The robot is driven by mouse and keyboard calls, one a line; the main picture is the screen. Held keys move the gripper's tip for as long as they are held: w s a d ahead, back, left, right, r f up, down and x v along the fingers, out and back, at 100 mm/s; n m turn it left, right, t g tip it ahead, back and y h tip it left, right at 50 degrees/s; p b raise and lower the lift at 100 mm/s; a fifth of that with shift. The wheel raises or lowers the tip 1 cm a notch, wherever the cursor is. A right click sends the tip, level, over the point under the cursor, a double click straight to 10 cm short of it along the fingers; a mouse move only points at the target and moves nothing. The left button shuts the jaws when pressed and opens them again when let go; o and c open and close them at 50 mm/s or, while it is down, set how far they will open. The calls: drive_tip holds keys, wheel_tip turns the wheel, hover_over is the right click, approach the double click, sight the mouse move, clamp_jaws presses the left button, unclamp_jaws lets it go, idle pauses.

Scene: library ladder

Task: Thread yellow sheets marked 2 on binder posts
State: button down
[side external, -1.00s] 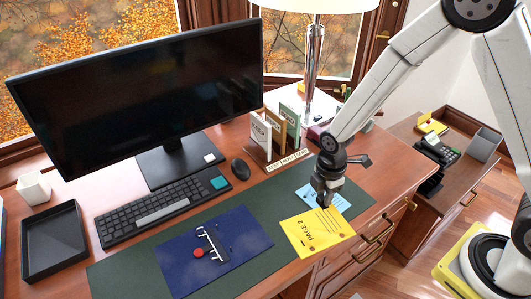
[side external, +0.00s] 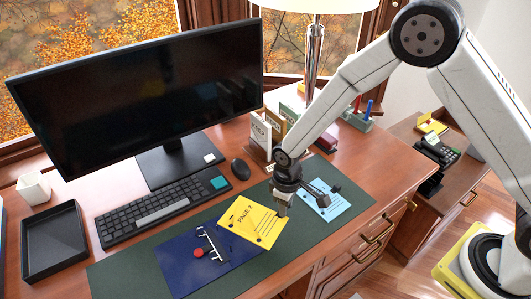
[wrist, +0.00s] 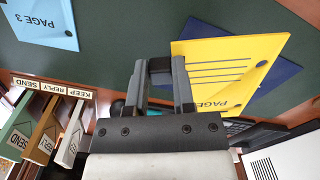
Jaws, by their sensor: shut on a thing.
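A yellow sheet (side external: 250,224) marked PAGE 2 has printed lines and dark punched holes near its edge. My gripper (side external: 283,200) is shut on its right edge and holds it up, tilted, over the green mat and the right part of the binder. In the wrist view the yellow sheet (wrist: 225,65) runs out to the right from my fingers (wrist: 172,72). The blue binder (side external: 180,273) lies open on the mat with a metal post bar (side external: 212,243) and a red knob (side external: 198,253). The sheet hides part of the binder's right side.
A light blue sheet (side external: 325,202) marked PAGE 3 lies on the green mat (side external: 345,190) at the right; it also shows in the wrist view (wrist: 45,22). A keyboard (side external: 150,208), mouse (side external: 240,168) and monitor (side external: 140,85) stand behind. A labelled card sorter (wrist: 45,130) stands near my gripper.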

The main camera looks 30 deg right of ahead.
sight(268, 217)
drive_tip(key=a+m, duration=0.1)
drive_tip(key=a+f+m, duration=0.1)
drive_tip(key=a+m, duration=0.1)
drive_tip(key=w+a+m, duration=0.1)
drive_tip(key=m, duration=0.1)
drive_tip(key=shift+w+a+f, duration=0.1)
drive_tip(key=shift+a+f, duration=0.25)
drive_tip(key=shift+f, duration=0.5)
idle(0.3)
drive_tip(key=shift+f, duration=0.35)
drive_tip(key=shift+f, duration=0.35)
drive_tip(key=shift+f, duration=0.35)
drive_tip(key=shift+f, duration=0.7)
drive_tip(key=shift+f, duration=0.35)
drive_tip(key=shift+f, duration=0.55)
